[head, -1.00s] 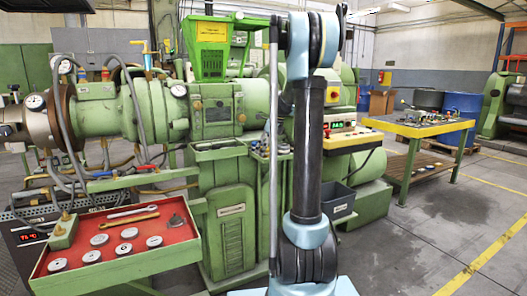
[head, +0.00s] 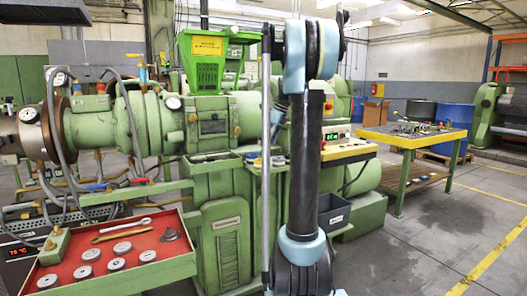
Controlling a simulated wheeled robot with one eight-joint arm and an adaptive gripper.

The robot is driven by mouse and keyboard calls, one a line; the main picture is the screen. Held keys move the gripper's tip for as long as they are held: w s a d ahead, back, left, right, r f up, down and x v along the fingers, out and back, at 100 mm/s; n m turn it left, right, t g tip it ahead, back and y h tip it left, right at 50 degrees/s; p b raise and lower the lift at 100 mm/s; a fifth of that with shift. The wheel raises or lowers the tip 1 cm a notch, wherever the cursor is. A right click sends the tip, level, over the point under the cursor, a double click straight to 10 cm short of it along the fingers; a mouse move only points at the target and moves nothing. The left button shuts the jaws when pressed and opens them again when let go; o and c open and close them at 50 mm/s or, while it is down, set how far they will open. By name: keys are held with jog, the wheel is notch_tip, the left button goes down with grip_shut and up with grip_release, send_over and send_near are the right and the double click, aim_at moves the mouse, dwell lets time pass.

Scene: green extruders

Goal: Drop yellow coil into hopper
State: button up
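The hopper (head: 207,62) is bright green with a yellow label and stands on top of the green extruder (head: 150,122), left of my raised arm. A small ledge (head: 252,170) on the extruder's front holds small items beside my arm. One of them looks yellowish, but it is too small to tell whether it is the yellow coil. I cannot make out the coil for certain elsewhere. My arm stands upright in the middle of the head view and covers part of the machine. My gripper's fingers do not show.
A red tray (head: 75,268) with several metal discs and two wrenches is at the lower left. A yellow-edged workbench (head: 410,141) with small parts stands at the right, with blue barrels (head: 455,114) behind it. A dark bin (head: 335,215) sits right of my arm. The floor at lower right is clear.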

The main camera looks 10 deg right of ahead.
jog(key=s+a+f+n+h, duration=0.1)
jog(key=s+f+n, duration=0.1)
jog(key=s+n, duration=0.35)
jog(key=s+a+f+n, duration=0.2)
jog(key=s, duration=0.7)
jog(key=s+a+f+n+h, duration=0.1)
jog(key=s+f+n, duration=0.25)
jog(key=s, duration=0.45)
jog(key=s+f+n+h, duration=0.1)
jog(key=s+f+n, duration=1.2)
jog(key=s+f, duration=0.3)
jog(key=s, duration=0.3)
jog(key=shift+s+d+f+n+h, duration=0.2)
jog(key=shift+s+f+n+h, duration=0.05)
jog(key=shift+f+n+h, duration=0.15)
